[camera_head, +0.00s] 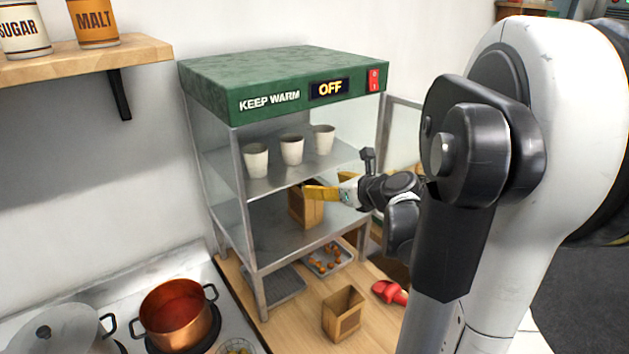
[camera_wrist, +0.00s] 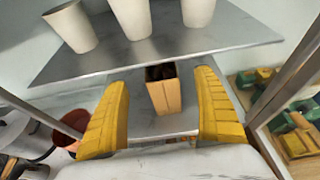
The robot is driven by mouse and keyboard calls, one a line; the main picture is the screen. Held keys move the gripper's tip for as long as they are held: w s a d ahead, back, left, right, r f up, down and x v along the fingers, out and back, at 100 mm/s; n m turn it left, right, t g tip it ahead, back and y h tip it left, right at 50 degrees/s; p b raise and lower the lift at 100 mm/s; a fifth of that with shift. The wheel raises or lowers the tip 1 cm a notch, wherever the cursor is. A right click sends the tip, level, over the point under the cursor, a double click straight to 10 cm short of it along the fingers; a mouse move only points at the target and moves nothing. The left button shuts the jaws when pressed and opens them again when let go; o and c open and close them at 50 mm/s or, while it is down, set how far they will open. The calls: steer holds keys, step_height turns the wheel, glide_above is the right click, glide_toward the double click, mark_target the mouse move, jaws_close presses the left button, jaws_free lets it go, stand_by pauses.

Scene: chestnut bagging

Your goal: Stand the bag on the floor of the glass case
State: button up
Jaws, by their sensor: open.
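A brown paper bag (camera_head: 309,214) stands upright on the floor (camera_head: 278,236) of the glass case, below the cup shelf. In the wrist view the bag (camera_wrist: 166,97) shows a dark open top and sits upright on the metal floor (camera_wrist: 145,128). My gripper (camera_head: 322,192) reaches in from the right side of the case. Its yellow fingers are wide open in the wrist view (camera_wrist: 163,85), with a clear gap on each side of the bag. In the head view a finger hides part of the bag.
White cups (camera_head: 292,151) stand on the upper shelf (camera_head: 265,184), close above my fingers. The glass door (camera_head: 403,130) is open at the right. Another bag (camera_head: 342,315), a red scoop (camera_head: 390,292) and a chestnut tray (camera_head: 349,254) are on the counter. A copper pot (camera_head: 177,312) is at left.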

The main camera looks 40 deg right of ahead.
steer(key=s+a+n+g+y, duration=0.2)
steer(key=s+a+n+g, duration=0.15)
steer(key=a+n, duration=1.4)
steer(key=s+a+f+n+g+h, duration=0.1)
steer(key=s+a+f+n+g, duration=0.1)
steer(key=s+a+n, duration=0.9)
steer(key=shift+s+a+f+n+g, duration=0.3)
steer(key=shift+s+n+g, duration=0.2)
steer(key=shift+n, duration=3.55)
